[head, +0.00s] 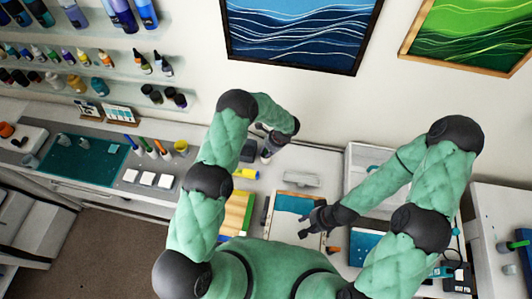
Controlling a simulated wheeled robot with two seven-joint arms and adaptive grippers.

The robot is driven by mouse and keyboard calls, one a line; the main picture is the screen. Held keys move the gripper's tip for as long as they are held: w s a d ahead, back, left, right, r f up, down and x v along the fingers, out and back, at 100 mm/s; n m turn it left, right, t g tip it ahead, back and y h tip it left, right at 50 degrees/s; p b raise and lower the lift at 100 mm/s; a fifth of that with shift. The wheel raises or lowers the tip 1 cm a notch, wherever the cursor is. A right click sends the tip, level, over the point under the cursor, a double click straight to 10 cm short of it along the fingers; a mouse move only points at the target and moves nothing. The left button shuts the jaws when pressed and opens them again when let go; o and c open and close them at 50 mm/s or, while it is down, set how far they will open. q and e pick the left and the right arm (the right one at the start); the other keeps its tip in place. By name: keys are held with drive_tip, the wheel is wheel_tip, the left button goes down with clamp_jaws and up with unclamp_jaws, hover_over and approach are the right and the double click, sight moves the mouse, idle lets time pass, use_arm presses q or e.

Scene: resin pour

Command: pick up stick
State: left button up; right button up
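I cannot make out with certainty which thing is the stick; no loose stick shows clearly. My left gripper (266,156) hangs over the back of the workbench, near the wall. It is small and partly hidden by my own forearm, and I cannot tell whether it holds anything. My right gripper (310,228) is dark and lies over the front right part of a framed panel with blue on it (291,203). Its fingers are too small to tell whether they are open or shut.
A yellow item (246,173) lies near my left gripper. Striped boards (236,212) lie left of the panel. A grey block (301,179) stands behind it. A teal mat (85,158), upright coloured items (148,147) and a yellow cup (181,147) are at the left.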

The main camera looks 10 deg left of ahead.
use_arm(q)
clamp_jaws()
